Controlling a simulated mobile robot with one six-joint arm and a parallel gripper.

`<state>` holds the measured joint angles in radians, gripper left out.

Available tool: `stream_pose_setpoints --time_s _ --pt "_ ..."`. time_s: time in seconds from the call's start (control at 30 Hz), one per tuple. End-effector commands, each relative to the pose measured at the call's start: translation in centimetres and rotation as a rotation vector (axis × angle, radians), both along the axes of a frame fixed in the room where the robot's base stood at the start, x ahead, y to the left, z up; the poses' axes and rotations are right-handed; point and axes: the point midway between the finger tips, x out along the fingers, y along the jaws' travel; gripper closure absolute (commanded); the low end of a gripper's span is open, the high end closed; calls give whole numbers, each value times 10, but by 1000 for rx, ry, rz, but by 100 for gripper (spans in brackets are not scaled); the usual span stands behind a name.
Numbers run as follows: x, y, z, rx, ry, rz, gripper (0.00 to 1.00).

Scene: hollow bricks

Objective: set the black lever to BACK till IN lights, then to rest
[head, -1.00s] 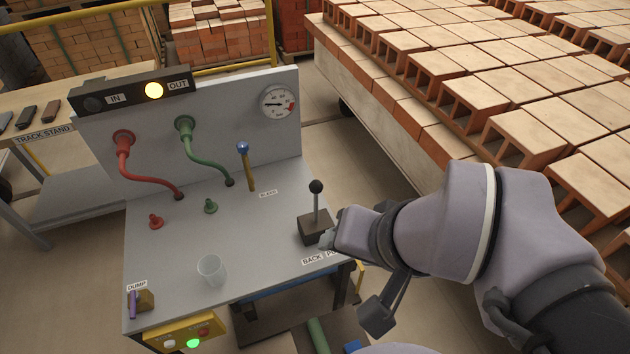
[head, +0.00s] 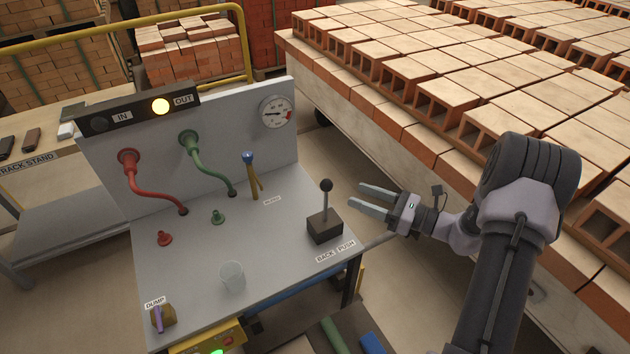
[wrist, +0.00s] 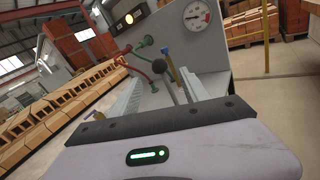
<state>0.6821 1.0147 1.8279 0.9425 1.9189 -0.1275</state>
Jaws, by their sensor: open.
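The black lever (head: 326,203) has a round black knob on a metal rod and rises from a dark box near the right edge of the grey bench. It stands roughly upright in the head view. The IN lamp (head: 98,124) is dark; the OUT lamp (head: 160,106) glows yellow.
A red hose (head: 157,193) and a green hose (head: 213,168) run from the back panel to the bench. A clear cup (head: 232,277) stands near the front. A gauge (head: 275,112) is on the panel. Stacked hollow bricks (head: 440,90) fill the right side behind my arm.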

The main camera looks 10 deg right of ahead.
Motion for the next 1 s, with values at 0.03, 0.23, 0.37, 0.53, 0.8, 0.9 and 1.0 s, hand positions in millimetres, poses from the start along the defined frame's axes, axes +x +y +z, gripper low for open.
stream_pose_setpoints --time_s 0.03,0.23,0.37,0.53,0.8,0.9,1.0 --pt "8 14 -3 0 0 7 47" --pt "44 59 -3 -3 -1 7 47" --pt "61 82 -3 -2 2 8 47" --pt "76 100 -2 -2 2 6 47" --pt "81 106 0 -2 1 5 47" --pt "81 105 0 -2 1 5 49" --pt "81 105 0 -2 1 5 68"
